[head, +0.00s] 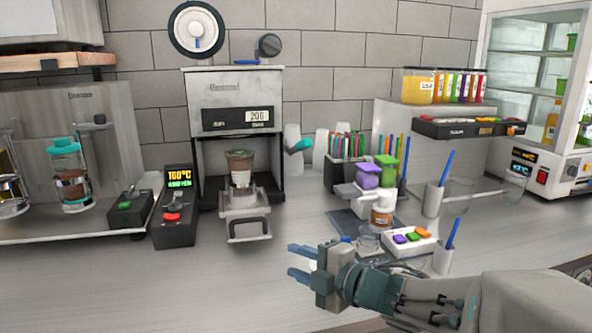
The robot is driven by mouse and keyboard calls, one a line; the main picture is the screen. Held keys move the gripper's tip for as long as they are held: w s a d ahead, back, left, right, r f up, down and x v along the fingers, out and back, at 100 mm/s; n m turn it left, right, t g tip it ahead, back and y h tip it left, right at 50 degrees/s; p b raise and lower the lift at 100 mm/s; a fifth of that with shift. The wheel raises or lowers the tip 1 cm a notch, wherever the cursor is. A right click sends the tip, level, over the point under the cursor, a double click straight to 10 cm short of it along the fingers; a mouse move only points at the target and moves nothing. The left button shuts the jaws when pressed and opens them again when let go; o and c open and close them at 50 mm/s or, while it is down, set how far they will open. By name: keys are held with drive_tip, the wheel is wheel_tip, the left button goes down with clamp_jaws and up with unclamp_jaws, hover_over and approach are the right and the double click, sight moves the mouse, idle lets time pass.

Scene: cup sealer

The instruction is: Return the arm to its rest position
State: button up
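My gripper (303,263) is in the lower middle of the head view, at the end of my arm, which reaches in from the lower right. Its two blue fingers point left and stand apart, with nothing seen between them. It is over the front part of the counter (150,285), apart from the machine. The cup sealer (235,92) stands at the back with its display lit. A cup with a brown top (240,166) sits upright in it, above the pulled-out tray handle (248,229).
Cups with blue straws (433,197) stand to the right. A black control box (174,219) is left. The front left counter is clear.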

drive_tip(key=w+d+m+t+h, duration=0.1)
drive_tip(key=d+m+h, duration=0.1)
drive_tip(key=d+m+h+p, duration=0.1)
drive_tip(key=d+m+h, duration=0.1)
drive_tip(key=d+m, duration=0.1)
drive_tip(key=w+d+r+m+t+h, duration=0.1)
drive_tip(key=d+m+h, duration=0.1)
drive_tip(key=shift+w+d+m+t, duration=0.2)
drive_tip(key=shift+w+m+t, duration=0.1)
drive_tip(key=shift+m, duration=0.1)
drive_tip(key=s+d+f+m+g+h+p, duration=0.4)
drive_tip(key=s+d+m+g+h, duration=0.25)
drive_tip(key=s+d+m, duration=0.5)
drive_tip(key=s+a+f+m+g, duration=0.2)
drive_tip(key=s+a+m+g, duration=0.2)
drive_tip(key=s+m, duration=0.2)
drive_tip(key=shift+s+a+p, duration=0.3)
drive_tip(key=shift+s+a, duration=0.1)
drive_tip(key=shift+s, duration=0.6)
drive_tip(key=shift+y, duration=0.25)
